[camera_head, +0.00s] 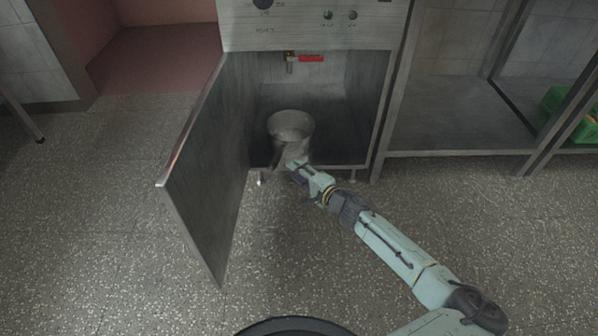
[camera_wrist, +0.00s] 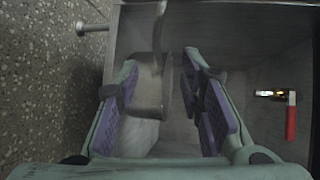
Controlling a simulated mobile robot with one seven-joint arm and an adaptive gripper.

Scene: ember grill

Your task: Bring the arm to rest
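My gripper (camera_head: 297,166) reaches to the front opening of the metal cabinet, in front of a grey metal pot (camera_head: 290,127). The pot stands inside on the cabinet floor, with its handle (camera_head: 276,158) pointing toward the front left. In the wrist view, my gripper (camera_wrist: 160,62) has its two purple-padded fingers spread wide, with a gap between them. Part of the metal pot (camera_wrist: 150,97) shows between and beyond the fingers, and neither finger appears closed on it. My arm stretches from the lower right of the head view.
The cabinet door (camera_head: 207,165) stands open to the left of my gripper. A red-handled valve (camera_head: 310,59) is at the cabinet's back; it also shows in the wrist view (camera_wrist: 290,117). A metal rack (camera_head: 455,153) with a green crate (camera_head: 585,128) stands right. The speckled floor in front is clear.

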